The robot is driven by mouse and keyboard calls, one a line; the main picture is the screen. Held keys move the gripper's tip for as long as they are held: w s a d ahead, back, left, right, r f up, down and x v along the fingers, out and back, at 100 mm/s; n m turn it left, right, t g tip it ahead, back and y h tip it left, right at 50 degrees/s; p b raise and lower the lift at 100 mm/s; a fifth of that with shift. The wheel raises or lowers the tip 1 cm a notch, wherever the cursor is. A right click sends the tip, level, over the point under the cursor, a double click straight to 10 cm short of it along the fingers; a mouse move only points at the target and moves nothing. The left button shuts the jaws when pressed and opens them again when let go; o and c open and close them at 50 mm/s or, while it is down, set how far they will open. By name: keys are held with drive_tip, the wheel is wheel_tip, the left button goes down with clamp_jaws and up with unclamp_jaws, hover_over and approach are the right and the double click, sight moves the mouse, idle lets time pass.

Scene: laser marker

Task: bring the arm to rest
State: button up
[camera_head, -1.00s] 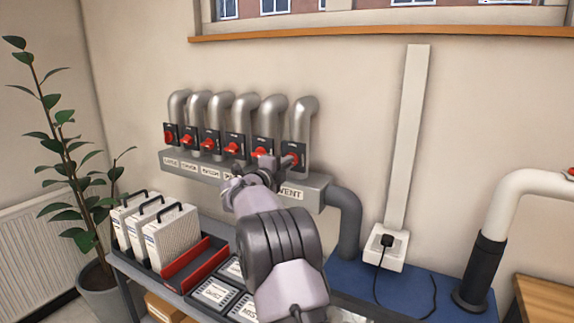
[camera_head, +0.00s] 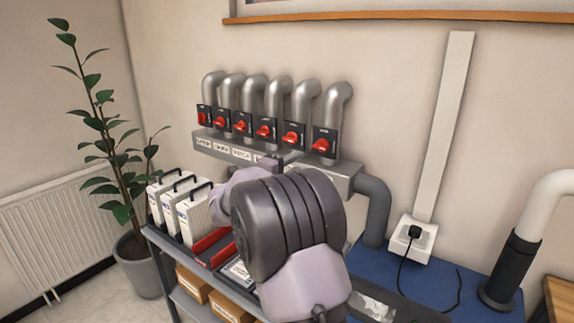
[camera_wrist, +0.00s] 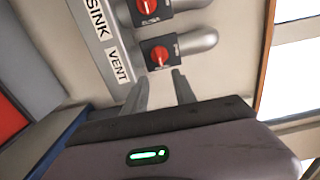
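My gripper (camera_wrist: 160,85) shows in the wrist view with its two fingers apart and nothing between them. It points toward the wall of red valve knobs, with a red knob (camera_wrist: 160,56) on a black plate just beyond the fingertips, apart from them as far as I can tell. In the head view my bent arm covers the gripper. The rightmost knob (camera_head: 323,144) above the grey manifold (camera_head: 330,172) is in plain sight there, with nothing touching it.
Several steel pipes (camera_head: 337,98) rise behind the knobs. White filter cartridges (camera_head: 190,216) and a red-edged tray (camera_head: 212,247) stand on the shelf below, close to my arm. A socket box (camera_head: 413,238) sits on the blue surface at right. A plant (camera_head: 122,214) stands left.

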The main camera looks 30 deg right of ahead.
drive_tip(key=shift+v, duration=1.9)
drive_tip(key=w+a+r+n+t+y, duration=0.1)
drive_tip(key=a+r+n+t+y, duration=0.55)
drive_tip(key=a+n, duration=0.2)
drive_tip(key=s+a+f+n+y, duration=0.1)
drive_tip(key=s+a+n+y, duration=0.95)
drive_tip(key=a, duration=0.45)
drive_tip(key=s+a+f+n+g, duration=0.2)
drive_tip(key=s+f, duration=0.2)
drive_tip(key=s, duration=0.4)
drive_tip(key=s+a+f+n+g+y, duration=0.1)
drive_tip(key=s+f+n+g, duration=0.2)
drive_tip(key=s, duration=0.6)
drive_tip(key=s+a+f+n+g, duration=0.2)
drive_tip(key=s+f+n, duration=0.1)
drive_tip(key=s+f, duration=0.3)
drive_tip(key=s, duration=0.2)
drive_tip(key=shift+s+a+f+y, duration=0.25)
drive_tip(key=shift+s+a+y, duration=0.05)
drive_tip(key=shift+a, duration=0.05)
